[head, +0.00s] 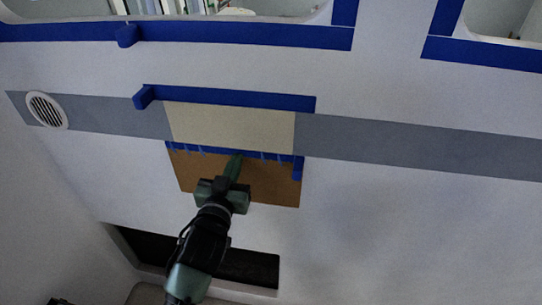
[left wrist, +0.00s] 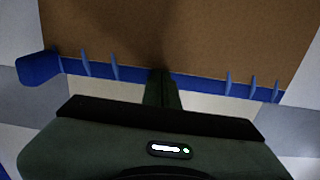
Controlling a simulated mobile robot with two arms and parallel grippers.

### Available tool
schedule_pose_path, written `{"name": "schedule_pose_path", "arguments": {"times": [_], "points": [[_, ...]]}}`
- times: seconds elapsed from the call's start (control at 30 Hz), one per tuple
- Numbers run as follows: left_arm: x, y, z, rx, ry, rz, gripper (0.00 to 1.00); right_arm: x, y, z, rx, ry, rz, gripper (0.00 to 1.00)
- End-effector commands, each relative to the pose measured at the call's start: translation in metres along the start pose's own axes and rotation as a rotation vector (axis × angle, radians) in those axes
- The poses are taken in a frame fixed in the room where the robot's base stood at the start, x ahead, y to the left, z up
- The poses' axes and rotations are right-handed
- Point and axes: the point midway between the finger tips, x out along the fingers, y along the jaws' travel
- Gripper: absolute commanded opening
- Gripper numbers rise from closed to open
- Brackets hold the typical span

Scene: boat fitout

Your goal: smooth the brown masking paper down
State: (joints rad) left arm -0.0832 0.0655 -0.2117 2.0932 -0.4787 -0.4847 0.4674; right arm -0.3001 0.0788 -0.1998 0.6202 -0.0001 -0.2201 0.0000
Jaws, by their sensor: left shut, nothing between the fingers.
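The brown masking paper (head: 270,183) hangs on the white wall below a cream panel (head: 232,126). Blue tape (head: 275,154) runs along its top edge, with several small tabs standing out from it. A short blue piece (head: 298,168) sits at its upper right corner. My left gripper (head: 235,166) is shut and empty, its fingertips over the upper middle of the paper. In the left wrist view the paper (left wrist: 200,35) fills the top, and the shut fingers (left wrist: 162,88) cross the tape line. I cannot tell whether they touch. My right gripper is not in view.
Blue tape (head: 230,98) borders the cream panel's top, with a block-like end at the left. A grey stripe (head: 420,147) crosses the wall. A round vent (head: 47,110) is at the left. A dark recess (head: 245,268) lies below the paper. The wall at right is clear.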

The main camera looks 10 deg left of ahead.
Motion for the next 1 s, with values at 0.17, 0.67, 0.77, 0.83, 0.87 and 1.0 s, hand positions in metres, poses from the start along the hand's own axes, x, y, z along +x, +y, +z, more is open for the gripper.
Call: {"name": "schedule_pose_path", "arguments": {"times": [0.17,0.67,0.77,0.83,0.87,1.0], "points": [[0.001,-0.014,0.000,0.002,-0.002,0.000,0.00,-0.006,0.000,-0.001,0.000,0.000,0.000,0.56],[0.002,-0.023,0.000,0.001,-0.002,-0.001,0.00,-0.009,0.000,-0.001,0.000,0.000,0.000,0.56],[0.002,-0.032,0.000,0.003,-0.002,-0.001,0.00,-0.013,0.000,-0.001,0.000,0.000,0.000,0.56],[0.002,-0.037,0.000,0.002,-0.002,0.000,0.00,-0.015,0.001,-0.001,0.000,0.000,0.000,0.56],[0.002,-0.036,0.001,0.000,-0.001,0.000,0.00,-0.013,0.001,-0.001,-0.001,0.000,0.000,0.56],[0.001,-0.035,0.001,-0.001,-0.002,0.000,0.00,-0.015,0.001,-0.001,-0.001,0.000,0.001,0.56]]}}
